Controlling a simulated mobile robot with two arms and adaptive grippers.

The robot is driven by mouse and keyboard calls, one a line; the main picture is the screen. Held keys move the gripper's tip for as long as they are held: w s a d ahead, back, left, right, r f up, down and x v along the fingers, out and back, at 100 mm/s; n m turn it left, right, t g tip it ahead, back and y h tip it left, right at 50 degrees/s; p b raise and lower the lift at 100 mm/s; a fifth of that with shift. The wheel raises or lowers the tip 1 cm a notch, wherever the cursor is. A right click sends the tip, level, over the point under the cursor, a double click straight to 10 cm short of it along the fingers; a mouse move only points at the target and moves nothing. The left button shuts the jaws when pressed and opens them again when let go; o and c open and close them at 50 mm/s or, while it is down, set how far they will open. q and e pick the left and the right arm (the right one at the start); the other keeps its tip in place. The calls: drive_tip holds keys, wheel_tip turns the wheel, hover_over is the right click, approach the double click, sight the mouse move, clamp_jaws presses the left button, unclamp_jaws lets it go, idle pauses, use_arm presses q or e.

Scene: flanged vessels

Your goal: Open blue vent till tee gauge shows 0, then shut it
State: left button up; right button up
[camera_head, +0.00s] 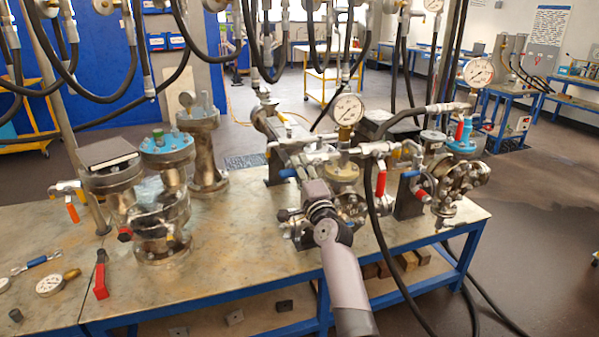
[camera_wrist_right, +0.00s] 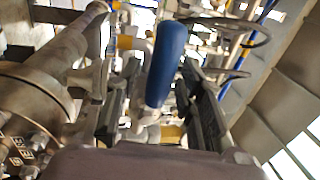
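The blue vent handle (camera_head: 287,173) sits on the left side of the tee piping on the bench. In the right wrist view the blue handle (camera_wrist_right: 167,62) stands between the two dark fingers of my right gripper (camera_wrist_right: 158,95), with gaps visible beside it. My right gripper (camera_head: 307,208) is just in front of and below the handle in the head view, its fingers apart. The tee gauge (camera_head: 347,110) is a round white dial above the piping; its reading is too small to tell. My left gripper is not in view.
A red-handled valve (camera_head: 381,180) sits right of the tee, and a second gauge (camera_head: 478,72) stands farther right. Black hoses (camera_head: 372,190) hang beside the piping. Flanged vessels (camera_head: 160,215) stand left. The bench (camera_head: 235,265) is bare between them and the piping.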

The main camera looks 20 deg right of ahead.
drive_tip(key=shift+s, duration=0.1)
drive_tip(key=s, duration=0.4)
drive_tip(key=s+f, duration=0.1)
drive_tip(key=s, duration=0.2)
drive_tip(key=s+f, duration=0.1)
drive_tip(key=s, duration=0.3)
drive_tip(key=shift+s+d+f, duration=0.15)
drive_tip(key=shift+s, duration=0.15)
